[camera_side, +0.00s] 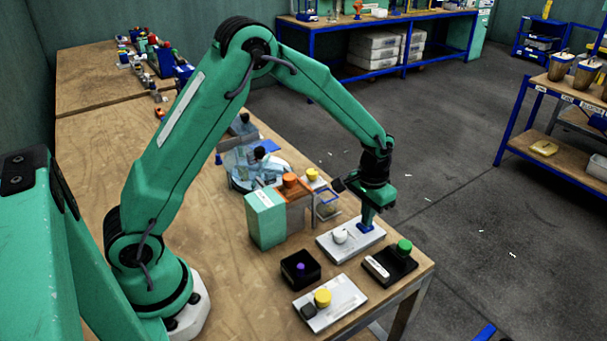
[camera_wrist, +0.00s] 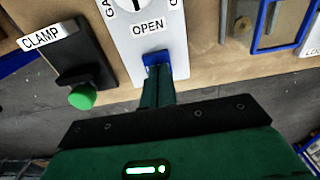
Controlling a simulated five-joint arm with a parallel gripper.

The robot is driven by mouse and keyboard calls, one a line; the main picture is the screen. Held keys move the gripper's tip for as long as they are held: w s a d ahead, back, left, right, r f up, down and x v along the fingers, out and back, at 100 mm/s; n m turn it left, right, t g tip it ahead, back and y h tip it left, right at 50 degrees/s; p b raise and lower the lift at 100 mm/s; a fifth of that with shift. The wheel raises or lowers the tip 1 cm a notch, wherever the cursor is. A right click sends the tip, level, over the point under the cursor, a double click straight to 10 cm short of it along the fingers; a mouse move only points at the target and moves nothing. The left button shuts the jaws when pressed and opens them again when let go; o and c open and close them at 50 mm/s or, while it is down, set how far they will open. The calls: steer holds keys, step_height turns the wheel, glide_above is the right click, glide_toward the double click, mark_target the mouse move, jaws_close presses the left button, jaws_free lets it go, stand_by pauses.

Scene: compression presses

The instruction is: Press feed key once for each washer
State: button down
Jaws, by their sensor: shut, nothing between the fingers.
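My gripper (camera_side: 367,217) is shut and empty, pointing down over a pale panel (camera_side: 336,252) near the table's right edge. The wrist view shows its closed fingers (camera_wrist: 157,75) at a blue patch just below the panel's OPEN label (camera_wrist: 148,26). I cannot tell whether this blue is a key or the fingertips, or whether they touch the panel. The panel also carries a white knob (camera_side: 340,236). No feed label is readable, so I cannot tell which control is the feed key. I cannot make out any washers.
A black CLAMP unit with a green knob (camera_side: 404,246) stands beside the panel. Nearer are a black box with a purple button (camera_side: 300,267) and a plate with a yellow knob (camera_side: 322,297). A mint box (camera_side: 265,220) and an orange-topped unit (camera_side: 291,181) stand behind.

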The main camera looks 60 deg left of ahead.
step_height(320, 180, up, 14)
stand_by(0.6)
stand_by(2.6)
steer(key=s+a+r+t, duration=0.3)
steer(key=s+r, duration=0.6)
steer(key=s, duration=0.3)
steer(key=s+a+t, duration=0.1)
steer(key=s+t, duration=0.1)
steer(key=s, duration=1.1)
steer(key=shift+s+a+f, duration=0.3)
steer(key=shift+f, duration=0.15)
